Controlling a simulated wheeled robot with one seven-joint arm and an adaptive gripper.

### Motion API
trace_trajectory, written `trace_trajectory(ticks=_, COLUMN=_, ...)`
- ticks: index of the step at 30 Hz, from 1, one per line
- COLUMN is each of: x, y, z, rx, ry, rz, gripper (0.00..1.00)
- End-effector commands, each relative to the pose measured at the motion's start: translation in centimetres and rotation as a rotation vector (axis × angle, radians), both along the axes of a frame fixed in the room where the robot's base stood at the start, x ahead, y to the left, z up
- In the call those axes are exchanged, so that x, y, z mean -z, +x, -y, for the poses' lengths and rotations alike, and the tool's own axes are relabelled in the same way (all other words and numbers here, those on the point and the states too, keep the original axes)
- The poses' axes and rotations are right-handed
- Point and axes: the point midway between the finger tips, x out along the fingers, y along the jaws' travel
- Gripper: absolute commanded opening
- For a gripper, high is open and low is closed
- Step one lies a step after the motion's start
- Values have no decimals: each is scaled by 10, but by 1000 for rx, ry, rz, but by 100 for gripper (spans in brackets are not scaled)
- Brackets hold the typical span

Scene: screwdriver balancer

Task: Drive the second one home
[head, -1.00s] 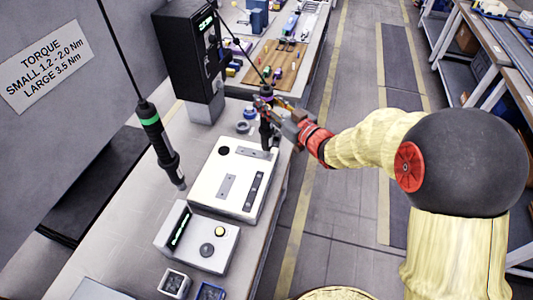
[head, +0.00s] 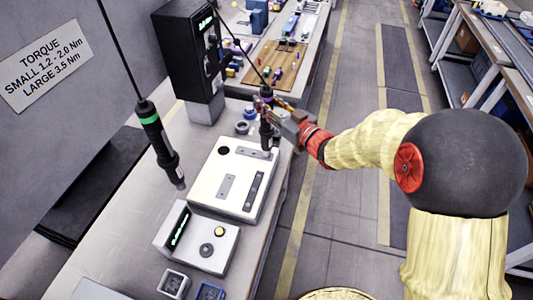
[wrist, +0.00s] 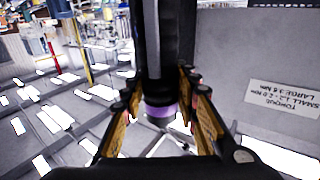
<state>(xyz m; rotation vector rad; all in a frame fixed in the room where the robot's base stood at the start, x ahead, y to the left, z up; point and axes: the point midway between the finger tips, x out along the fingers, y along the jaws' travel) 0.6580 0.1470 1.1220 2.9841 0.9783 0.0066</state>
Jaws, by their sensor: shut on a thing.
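My gripper (head: 271,113) is shut around a dark screwdriver (head: 266,138) that hangs upright on a cable. The wrist view shows its black body (wrist: 166,50) and purple band between my fingers (wrist: 165,112). Its lower end is at the far right corner of the white fixture block (head: 212,187); I cannot tell whether the bit touches a screw there. The block carries small grey plates (head: 227,187), a dark bar (head: 254,191) and a black round spot (head: 224,150). A second screwdriver with a green band (head: 151,121) hangs free at the left.
A control box with a yellow button (head: 219,231) stands in front of the block. Small bins (head: 173,283) are at the near edge. A black controller (head: 186,50) stands behind the block. The sign (head: 44,62) reads small 1.2–2.0 Nm, large 3.5 Nm. The aisle is clear.

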Motion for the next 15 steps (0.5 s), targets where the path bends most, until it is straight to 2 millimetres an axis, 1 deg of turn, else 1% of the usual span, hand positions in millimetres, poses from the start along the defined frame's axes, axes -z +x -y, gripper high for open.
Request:
trace_trajectory(ticks=1, x=7, y=-1, z=1, rx=2, ry=-2, rz=-12, gripper=0)
trace_trajectory(ticks=15, x=12, y=-2, z=1, rx=2, ry=-3, rz=-15, gripper=0)
